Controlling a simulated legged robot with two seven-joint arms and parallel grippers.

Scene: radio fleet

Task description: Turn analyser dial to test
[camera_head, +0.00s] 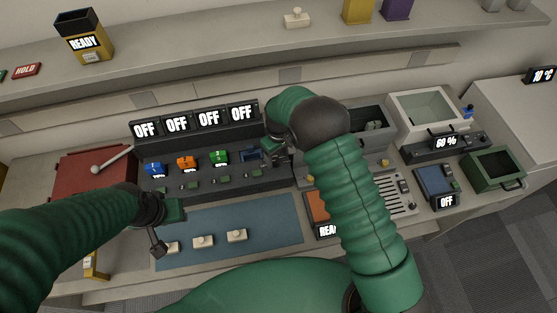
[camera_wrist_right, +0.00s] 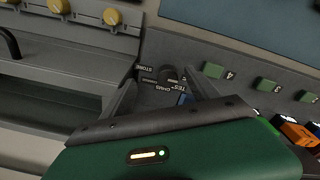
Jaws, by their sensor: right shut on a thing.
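The analyser dial (camera_wrist_right: 168,75) is a dark round knob in the right wrist view. Labels around it include STORE, OHMS and TEST. The two fingers of my right gripper (camera_wrist_right: 163,90) stand on either side of the dial and are shut on it. The dial's exact pointing is hard to read. In the head view my right gripper (camera_head: 278,155) is at the right end of the dark console (camera_head: 220,180) and hides the dial. My left gripper (camera_head: 160,240) hangs over the left end of the blue mat; its finger opening is unclear.
Blue (camera_head: 154,169), orange (camera_head: 187,163) and green (camera_head: 219,157) units stand on the console below several OFF displays (camera_head: 194,122). White blocks (camera_head: 203,241) lie on the blue mat (camera_head: 270,220). A red box (camera_head: 95,175) is at left.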

